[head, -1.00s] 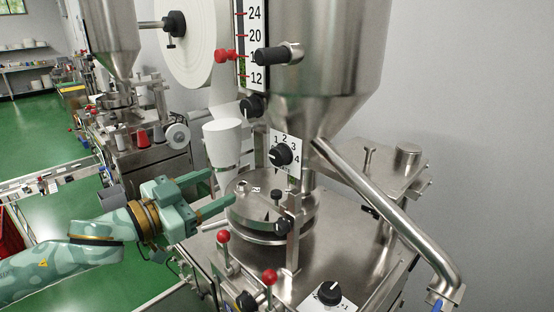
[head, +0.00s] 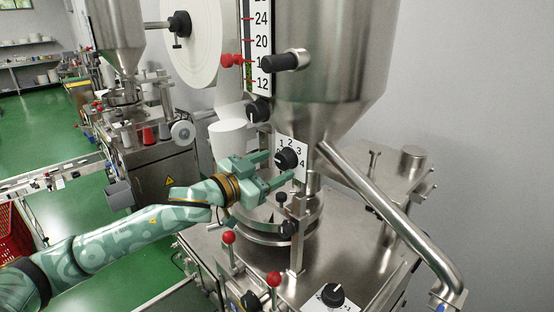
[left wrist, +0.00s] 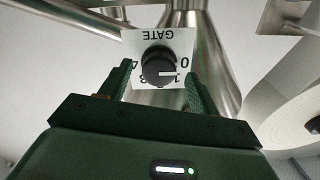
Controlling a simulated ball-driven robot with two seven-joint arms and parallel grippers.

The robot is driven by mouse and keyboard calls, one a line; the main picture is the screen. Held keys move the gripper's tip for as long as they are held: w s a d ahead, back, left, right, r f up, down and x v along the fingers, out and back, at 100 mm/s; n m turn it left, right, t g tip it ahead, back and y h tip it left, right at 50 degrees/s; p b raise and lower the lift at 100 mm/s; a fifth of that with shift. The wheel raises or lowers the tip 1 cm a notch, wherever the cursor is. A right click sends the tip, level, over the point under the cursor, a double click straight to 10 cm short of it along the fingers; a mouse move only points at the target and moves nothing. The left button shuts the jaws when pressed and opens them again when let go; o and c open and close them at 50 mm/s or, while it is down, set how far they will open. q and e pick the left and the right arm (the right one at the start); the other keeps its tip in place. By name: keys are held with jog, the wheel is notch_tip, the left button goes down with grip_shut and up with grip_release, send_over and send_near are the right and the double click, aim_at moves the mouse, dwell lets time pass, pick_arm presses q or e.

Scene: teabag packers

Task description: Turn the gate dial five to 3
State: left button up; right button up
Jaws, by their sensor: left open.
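The gate dial (head: 287,159) is a round black knob on a white plate with numbers, mounted under the steel hopper. In the left wrist view the dial (left wrist: 159,66) appears upside down under the word GATE, and its white pointer line lies near the 1, on the side toward the 0. My left gripper (head: 280,166) is open, its green fingers reaching toward the dial. In the left wrist view its fingers stand on either side of the knob with gaps; I cannot tell how deep they reach. My right gripper is not in view.
A level scale (head: 259,45) and a black-handled peg (head: 280,61) sit above the dial. A slanted steel tube (head: 392,215) runs down to the right. Red-knobbed levers (head: 229,237) and another black dial (head: 332,294) stand on the steel tabletop below.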

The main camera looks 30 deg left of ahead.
pick_arm(q)
jog(key=shift+x, duration=1.1)
jog(key=shift+s, duration=0.1)
jog(key=c, duration=1)
jog(key=shift+o, duration=0.2)
jog(key=m+p, duration=0.3)
jog(key=shift+a+r+m, duration=0.1)
jog(key=shift+m, duration=0.3)
jog(key=shift+m+p, duration=1.05)
jog(key=shift+m, duration=1.45)
jog(key=o, duration=1)
jog(key=shift+c, duration=0.2)
